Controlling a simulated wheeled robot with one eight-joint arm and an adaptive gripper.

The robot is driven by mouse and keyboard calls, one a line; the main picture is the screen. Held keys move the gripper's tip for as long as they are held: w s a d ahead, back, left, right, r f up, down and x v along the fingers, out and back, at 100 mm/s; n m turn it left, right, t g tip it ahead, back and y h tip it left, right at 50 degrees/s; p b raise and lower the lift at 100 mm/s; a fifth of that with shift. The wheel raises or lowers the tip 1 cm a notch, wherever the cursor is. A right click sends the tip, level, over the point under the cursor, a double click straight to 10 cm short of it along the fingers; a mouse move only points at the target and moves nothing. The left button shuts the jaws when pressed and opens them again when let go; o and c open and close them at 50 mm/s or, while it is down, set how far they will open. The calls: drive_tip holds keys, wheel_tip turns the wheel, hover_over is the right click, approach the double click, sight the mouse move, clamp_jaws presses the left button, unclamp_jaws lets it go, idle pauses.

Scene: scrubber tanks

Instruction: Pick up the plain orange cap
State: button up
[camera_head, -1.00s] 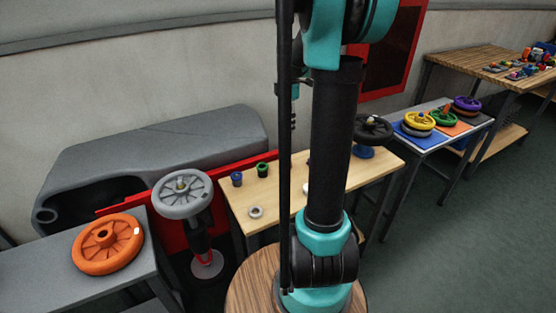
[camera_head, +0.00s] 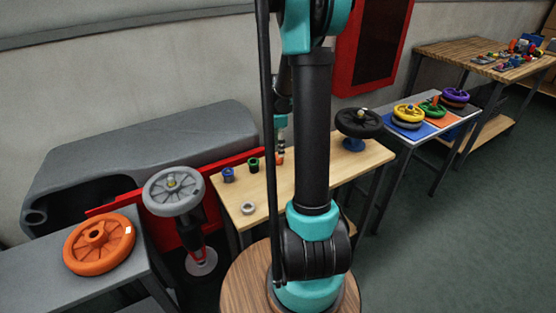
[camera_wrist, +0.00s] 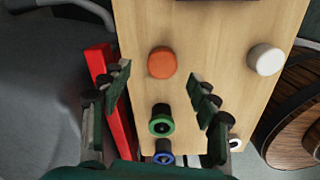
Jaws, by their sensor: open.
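The plain orange cap (camera_wrist: 162,62) stands on the light wooden table (camera_wrist: 205,30); in the wrist view it is round and smooth on top. It lies beyond my fingertips, roughly between their lines. My gripper (camera_wrist: 162,84) is open and empty, with one dark green finger on each side. In the head view the orange cap (camera_head: 280,158) shows just left of my arm's column, below the gripper (camera_head: 280,122), whose fingers are too small to make out there.
A green-ringed cap (camera_wrist: 160,124) and a blue one (camera_wrist: 164,158) stand in line with the orange cap, between or near my fingers. A white cap (camera_wrist: 265,59) is to the right. A black wheel (camera_head: 358,123) stands at the table's right end.

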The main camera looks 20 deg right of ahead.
sight(278, 159)
drive_tip(key=shift+s+f, duration=0.2)
drive_tip(key=shift+f, duration=2.05)
drive_tip(key=c, duration=1)
drive_tip(key=shift+r, duration=0.1)
drive_tip(key=shift+c, duration=0.2)
